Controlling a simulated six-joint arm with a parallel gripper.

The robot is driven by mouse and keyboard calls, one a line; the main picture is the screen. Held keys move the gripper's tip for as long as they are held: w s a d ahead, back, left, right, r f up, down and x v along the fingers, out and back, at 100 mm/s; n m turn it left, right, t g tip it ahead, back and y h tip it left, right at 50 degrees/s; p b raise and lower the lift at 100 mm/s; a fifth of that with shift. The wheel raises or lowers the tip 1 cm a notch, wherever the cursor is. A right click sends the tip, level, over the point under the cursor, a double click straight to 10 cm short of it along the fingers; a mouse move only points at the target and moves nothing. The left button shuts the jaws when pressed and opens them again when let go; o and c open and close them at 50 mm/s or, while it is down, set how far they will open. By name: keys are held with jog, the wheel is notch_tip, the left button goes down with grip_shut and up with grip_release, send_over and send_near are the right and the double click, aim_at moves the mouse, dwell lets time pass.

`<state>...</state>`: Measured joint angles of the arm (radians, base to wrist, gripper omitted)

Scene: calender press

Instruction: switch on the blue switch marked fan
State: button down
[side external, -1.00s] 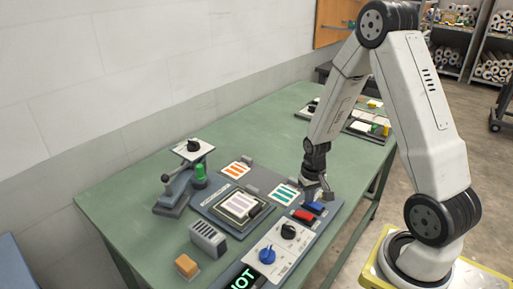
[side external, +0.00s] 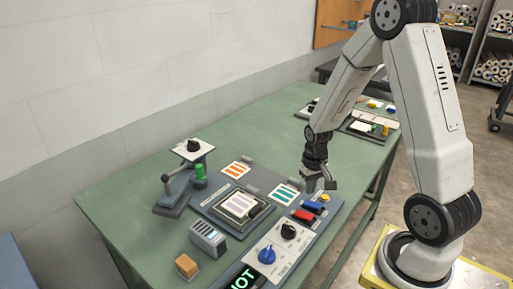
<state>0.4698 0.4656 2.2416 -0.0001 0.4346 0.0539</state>
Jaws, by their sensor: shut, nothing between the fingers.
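The blue switch (side external: 313,207) sits on the grey panel next to a red switch (side external: 303,216), which is nearer the camera. Its marking is too small to read, and I cannot tell its exact tilt. My gripper (side external: 320,188) is shut and empty. It points down just above and behind the blue switch, apart from it. The grey slatted box (side external: 208,239) at the panel's left shows a bluish patch on its face.
A blue knob (side external: 267,256) and a black knob (side external: 288,231) are on a white plate nearer the camera. A small yellow part (side external: 325,197) is close to my fingers. A lever stand (side external: 175,190) is at left. Green table (side external: 130,205) is clear at far left.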

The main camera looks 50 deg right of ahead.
aim_at(308, 202)
jog(key=shift+r, duration=1.7)
jog(key=s+a+r+n+t, duration=0.1)
jog(key=a+r+n, duration=0.1)
jog(key=a, duration=0.5)
jog(key=s+a+r+n+t, duration=0.1)
jog(key=a+n, duration=0.3)
jog(key=a, duration=0.4)
jog(key=shift+a+r+t, duration=0.2)
jog(key=shift+r+t, duration=0.1)
jog(key=shift+r, duration=0.45)
